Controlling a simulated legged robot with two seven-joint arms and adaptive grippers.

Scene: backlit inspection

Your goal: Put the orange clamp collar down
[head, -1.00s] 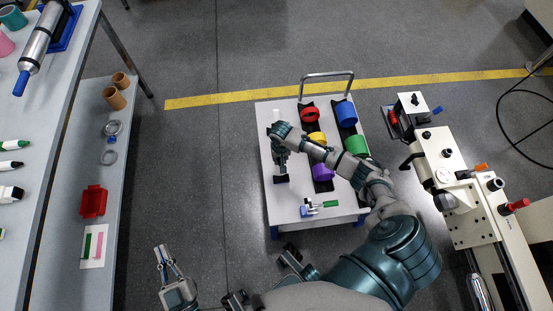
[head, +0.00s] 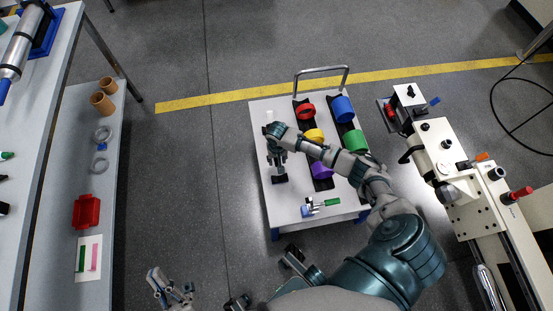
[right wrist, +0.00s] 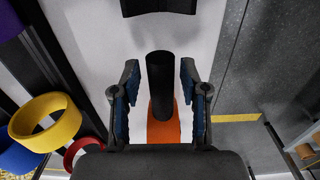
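The orange clamp collar (right wrist: 174,130) shows in the right wrist view, low between my right fingers and partly hidden by a dark cylinder (right wrist: 160,85) and the gripper body. In the head view I cannot make it out under the right gripper. My right gripper (right wrist: 160,92) is open, its blue-padded fingers on either side of the collar, with white surface visible between the left finger and the collar. In the head view this gripper (head: 277,158) is over the left part of the white cart (head: 262,205). My left gripper (head: 170,284) is open and empty, low over the floor.
The cart carries red (head: 306,111), blue (head: 342,108), yellow (head: 314,136), green (head: 354,141) and purple (head: 322,170) rings, and a small tool (head: 320,206). A black block (head: 280,178) lies near the right gripper. A machine stands right, shelves left.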

